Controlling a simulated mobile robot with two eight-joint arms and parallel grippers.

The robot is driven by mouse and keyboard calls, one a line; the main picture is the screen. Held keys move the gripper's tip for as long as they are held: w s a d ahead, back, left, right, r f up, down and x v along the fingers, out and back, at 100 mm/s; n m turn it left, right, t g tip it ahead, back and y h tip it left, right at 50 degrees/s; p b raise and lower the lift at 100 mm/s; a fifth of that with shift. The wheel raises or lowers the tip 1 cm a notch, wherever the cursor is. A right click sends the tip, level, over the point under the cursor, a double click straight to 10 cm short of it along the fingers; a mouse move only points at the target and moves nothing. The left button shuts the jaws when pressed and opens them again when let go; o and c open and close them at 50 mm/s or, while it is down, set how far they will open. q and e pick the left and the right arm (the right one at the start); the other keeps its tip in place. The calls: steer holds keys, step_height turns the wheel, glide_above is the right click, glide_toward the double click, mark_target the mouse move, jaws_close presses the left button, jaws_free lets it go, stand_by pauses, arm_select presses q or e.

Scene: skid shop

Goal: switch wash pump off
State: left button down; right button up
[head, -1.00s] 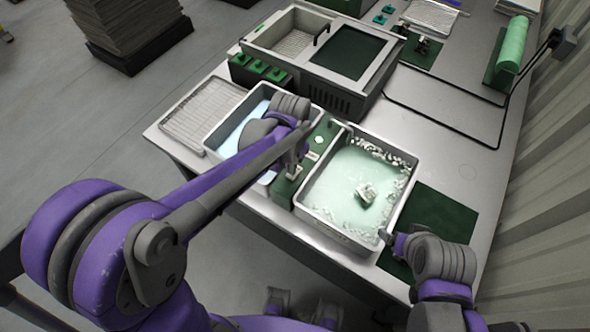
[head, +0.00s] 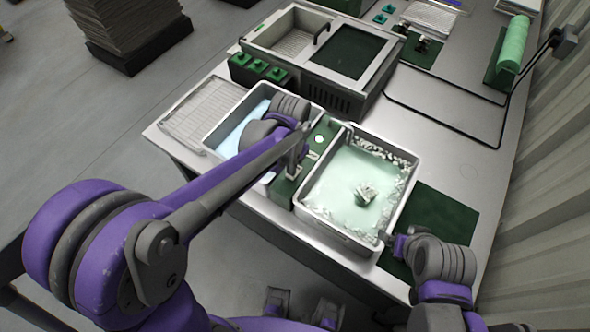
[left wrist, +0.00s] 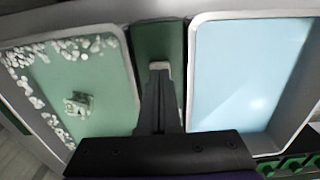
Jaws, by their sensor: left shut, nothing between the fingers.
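A narrow green panel (head: 284,190) lies between the two basins, with a round white spot (head: 319,139) on it. My left gripper (head: 294,168) is over this panel, pointing down, shut and empty. In the left wrist view its closed fingers (left wrist: 160,88) overlap a small pale part (left wrist: 158,65) on the green panel (left wrist: 157,40). I cannot tell whether they touch it. The fingers hide much of this part, so its switch position cannot be read. My right gripper (head: 386,237) is beside the right basin's near right corner; its opening is unclear.
The right basin (head: 347,240) holds pale green liquid, white foam bits and a small block (head: 366,194). The left basin (head: 215,129) holds blue liquid. A dark green mat (head: 446,214) lies to the right. A grey machine (head: 365,88) stands behind.

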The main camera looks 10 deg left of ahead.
arm_select(q)
steer(key=shift+f+b, duration=0.35)
steer(key=shift+f, duration=0.25)
arm_select(e)
steer(key=shift+s+f, duration=0.1)
steer(key=shift+f, duration=0.4)
arm_select(q)
steer(key=shift+r, duration=0.1)
steer(key=shift+r+p, duration=1.95)
steer(key=shift+r, duration=1.5)
arm_select(e)
steer(key=r, duration=0.1)
steer(key=w+r, duration=0.1)
steer(key=r, duration=0.3)
steer(key=shift+w, duration=0.35)
arm_select(q)
steer(key=s+a+r+n+t, duration=0.1)
steer(key=s+a+n+t, duration=0.1)
steer(key=s, duration=0.4)
steer(key=s+a+r+n+t, duration=0.1)
steer(key=s+a+n+t, duration=0.1)
steer(key=s, duration=0.5)
steer(key=a+t, duration=0.1)
steer(key=a, duration=0.1)
steer(key=shift+a+r+t, duration=0.3)
